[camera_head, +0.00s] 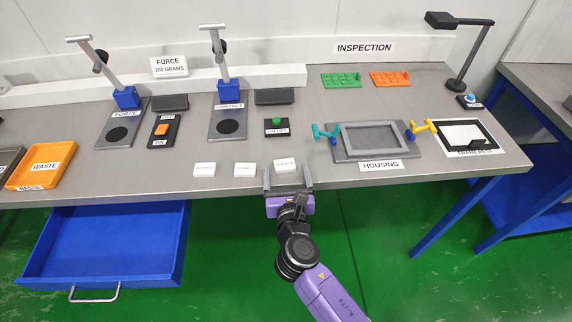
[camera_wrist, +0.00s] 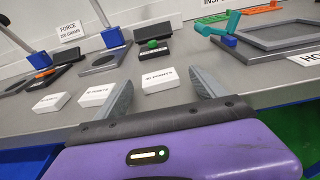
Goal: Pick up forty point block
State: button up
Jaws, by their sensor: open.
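Three small white labelled blocks stand in a row near the front edge of the table. The right block (camera_head: 285,165) is just ahead of my gripper (camera_head: 287,178). It also shows in the wrist view (camera_wrist: 161,80), its front label ending in "POINTS"; the number is too small to read surely. The middle block (camera_head: 245,170) and left block (camera_head: 204,170) sit to its left, their numbers also unclear. My gripper is open and empty. In the wrist view its fingers (camera_wrist: 163,88) lie to either side of the right block, which appears between and beyond them; contact is not visible.
The housing fixture (camera_head: 338,155) with teal and yellow clamps stands to the right. An open blue drawer (camera_head: 105,245) juts out at the left. Bare table lies around the blocks.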

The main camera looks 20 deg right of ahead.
aim_at(285, 168)
jog(key=shift+x, duration=1)
jog(key=c, duration=1.5)
notch_tip(285, 168, up, 20)
jog(key=p, duration=0.5)
